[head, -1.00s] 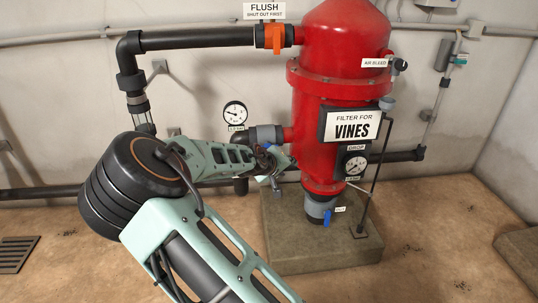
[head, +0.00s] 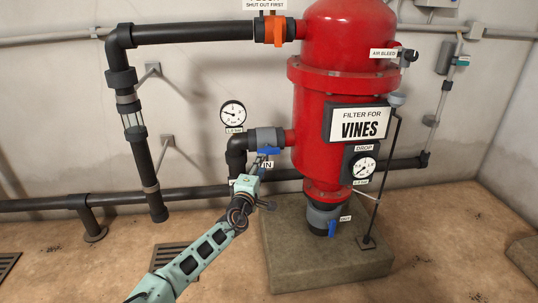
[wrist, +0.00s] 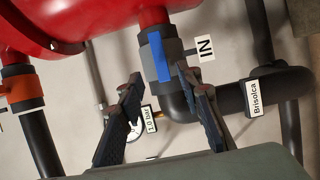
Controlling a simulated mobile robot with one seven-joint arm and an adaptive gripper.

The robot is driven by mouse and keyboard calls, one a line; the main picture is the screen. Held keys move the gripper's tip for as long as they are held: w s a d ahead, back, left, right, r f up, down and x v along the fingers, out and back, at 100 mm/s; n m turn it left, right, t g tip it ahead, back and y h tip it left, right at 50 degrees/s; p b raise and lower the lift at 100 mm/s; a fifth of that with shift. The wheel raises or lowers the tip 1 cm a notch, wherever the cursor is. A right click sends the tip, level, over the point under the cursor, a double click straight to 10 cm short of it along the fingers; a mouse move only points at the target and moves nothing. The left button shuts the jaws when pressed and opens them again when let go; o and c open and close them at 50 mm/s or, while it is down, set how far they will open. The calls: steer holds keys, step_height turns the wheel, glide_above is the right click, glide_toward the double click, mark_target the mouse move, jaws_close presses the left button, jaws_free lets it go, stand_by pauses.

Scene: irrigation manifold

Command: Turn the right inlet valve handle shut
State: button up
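The inlet valve is a grey body with a blue handle (head: 269,150) and an "IN" tag (head: 267,164), on the short pipe entering the left side of the red filter (head: 312,130). The handle lies along that pipe. In the wrist view the blue handle (wrist: 160,58) shows ahead, between and just beyond the fingertips. My gripper (wrist: 163,80) is open, its two dark fingers spread with nothing between them. In the head view my gripper (head: 258,169) is just below the valve, its fingers small and partly hidden. Contact cannot be told.
An orange-handled flush valve (head: 274,31) is on the upper pipe. A pressure gauge (head: 233,114) is left of the inlet valve. The black elbow pipe (wrist: 180,103) passes close by the fingers. Another blue handle (head: 332,228) is at the filter's base, above a concrete plinth (head: 330,265).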

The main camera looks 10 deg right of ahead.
mark_target(268, 153)
steer(key=b+x, duration=0.2)
steer(key=x, duration=0.8)
steer(key=shift+d, duration=0.15)
jaws_close()
